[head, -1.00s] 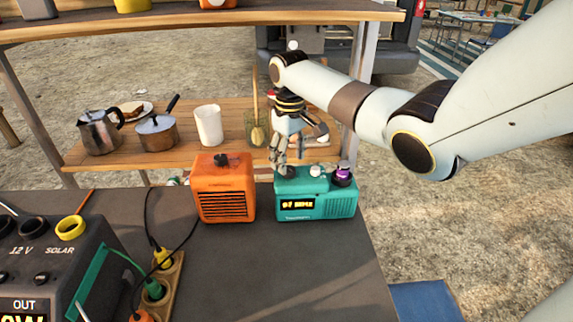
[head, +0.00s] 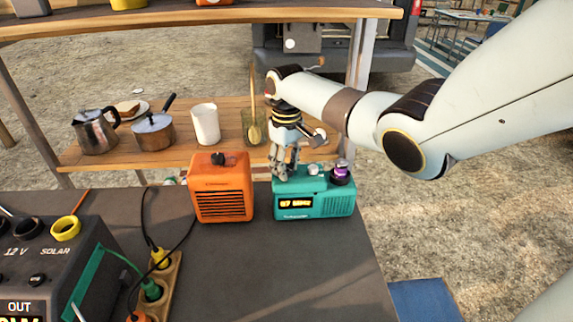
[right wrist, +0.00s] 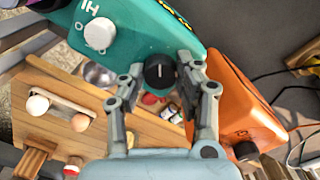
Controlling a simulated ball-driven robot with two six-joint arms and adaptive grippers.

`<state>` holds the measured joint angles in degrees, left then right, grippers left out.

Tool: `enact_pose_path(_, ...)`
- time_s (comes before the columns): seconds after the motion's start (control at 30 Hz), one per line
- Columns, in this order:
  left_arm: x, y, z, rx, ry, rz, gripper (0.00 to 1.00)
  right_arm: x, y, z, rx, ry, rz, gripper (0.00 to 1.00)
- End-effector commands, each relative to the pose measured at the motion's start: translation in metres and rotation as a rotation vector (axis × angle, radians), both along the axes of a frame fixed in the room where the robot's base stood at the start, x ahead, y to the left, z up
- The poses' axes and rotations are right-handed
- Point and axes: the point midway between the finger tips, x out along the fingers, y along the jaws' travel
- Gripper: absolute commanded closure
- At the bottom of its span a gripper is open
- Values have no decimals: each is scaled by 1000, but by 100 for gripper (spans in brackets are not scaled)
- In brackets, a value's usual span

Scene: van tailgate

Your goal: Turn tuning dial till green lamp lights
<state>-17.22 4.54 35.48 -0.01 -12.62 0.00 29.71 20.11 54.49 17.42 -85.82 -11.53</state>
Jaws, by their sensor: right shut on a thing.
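The teal radio (head: 330,208) stands on the dark counter, with a yellow lit display (head: 296,203) that seems to read 87 MHz. My right gripper (head: 283,174) reaches down to the left end of the radio's top. In the right wrist view its fingers (right wrist: 160,76) are closed on either side of a round black dial (right wrist: 159,72) with a pale pointer mark. A white knob (right wrist: 100,34) marked HI sits beside it, also seen in the head view (head: 315,169). A purple knob (head: 341,173) is at the right end. I cannot make out a lit green lamp. My left gripper is out of view.
An orange box (head: 222,190) with a grille stands close to the radio's left. A dark power unit (head: 45,258) and a socket strip (head: 168,275) with cables are further left. A wooden shelf (head: 180,153) with pots is behind. The counter before the radio is clear.

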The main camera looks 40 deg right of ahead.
Motion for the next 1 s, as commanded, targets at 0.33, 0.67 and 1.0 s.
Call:
enact_pose_path(0.33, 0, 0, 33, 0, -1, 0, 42, 0, 1, 4, 1, 1, -290, 99)
enact_pose_path(0.67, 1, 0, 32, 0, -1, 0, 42, 1, 0, 0, 1, 0, -323, 99)
enact_pose_path(1.0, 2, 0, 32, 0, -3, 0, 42, 0, 0, 0, 0, 0, -322, 43)
